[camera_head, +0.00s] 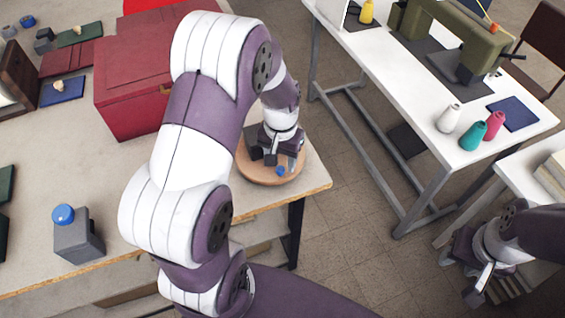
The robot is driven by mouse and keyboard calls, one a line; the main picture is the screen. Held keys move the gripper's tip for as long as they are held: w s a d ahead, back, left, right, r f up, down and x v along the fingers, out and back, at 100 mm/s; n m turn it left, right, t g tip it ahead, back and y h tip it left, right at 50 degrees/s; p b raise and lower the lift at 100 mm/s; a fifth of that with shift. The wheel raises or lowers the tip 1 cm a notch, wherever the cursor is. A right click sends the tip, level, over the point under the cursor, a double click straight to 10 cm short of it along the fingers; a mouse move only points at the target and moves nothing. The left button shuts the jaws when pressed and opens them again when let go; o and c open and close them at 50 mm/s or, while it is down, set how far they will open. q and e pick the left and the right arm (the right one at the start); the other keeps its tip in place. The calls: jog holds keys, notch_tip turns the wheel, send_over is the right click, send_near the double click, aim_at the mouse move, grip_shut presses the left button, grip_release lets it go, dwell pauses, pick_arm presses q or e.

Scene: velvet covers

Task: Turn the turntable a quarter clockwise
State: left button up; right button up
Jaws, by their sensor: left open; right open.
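The turntable (262,176) is a round wooden disc near the right corner of the beige table. A small blue knob (281,171) shows on its front part. My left gripper (272,158) is over the turntable, pointing down, with its dark fingers close to the disc and behind the blue knob. It is open; I cannot tell whether it touches anything. My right gripper (478,290) is open and empty at the lower right, away from the turntable.
A red box (135,85) stands on the beige table (110,185) behind my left arm. A grey block with a blue ball (77,235) stands at the front left. A white table (420,100) with a sewing machine (445,35) and thread cones (473,135) is at the right, across a floor gap.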

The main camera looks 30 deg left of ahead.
pick_arm(q)
notch_tip(320, 180, down, 2)
jog(key=shift+f, duration=0.15)
jog(key=shift+w+a+f, duration=0.1)
jog(key=shift+a+f, duration=0.1)
jog(key=shift+f, duration=0.1)
jog(key=shift+d, duration=0.15)
jog(key=shift+c, duration=0.9)
jog(key=shift+r, duration=0.1)
grip_shut()
pick_arm(e)
jog(key=shift+r, duration=0.1)
jog(key=shift+s, duration=0.3)
